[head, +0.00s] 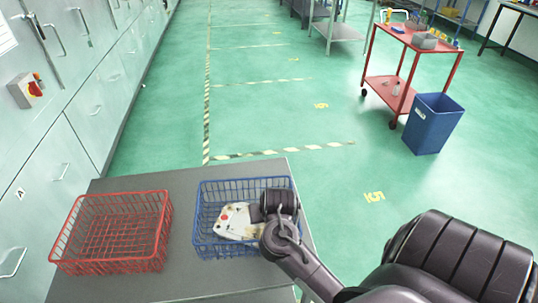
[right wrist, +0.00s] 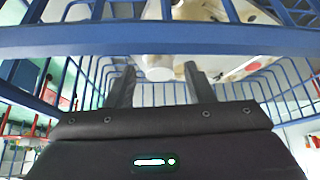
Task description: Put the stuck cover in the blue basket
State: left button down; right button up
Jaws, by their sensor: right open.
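The cover (head: 234,225), a pale flat casting with holes and a small red mark, lies inside the blue basket (head: 198,225) on the grey table. In the right wrist view the cover (right wrist: 225,15) is partly hidden behind the basket's blue rim (right wrist: 100,40). My right gripper (right wrist: 160,72) is open, its two fingers apart and close to the cover. In the head view my right arm's end hides the right part of the basket and cover. I cannot tell whether the fingers touch the cover. My left gripper is not in view.
An empty red basket (head: 112,235) stands left of the blue one on the grey table (head: 183,270). Grey cabinets line the left. A red trolley (head: 385,85) with items and a blue bin (head: 433,125) stand on the green floor at the upper right.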

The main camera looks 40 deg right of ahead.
jog(key=p+v, duration=0.4)
jog(key=v, duration=0.8)
jog(key=shift+r+p, duration=0.15)
jog(key=shift+p, duration=0.15)
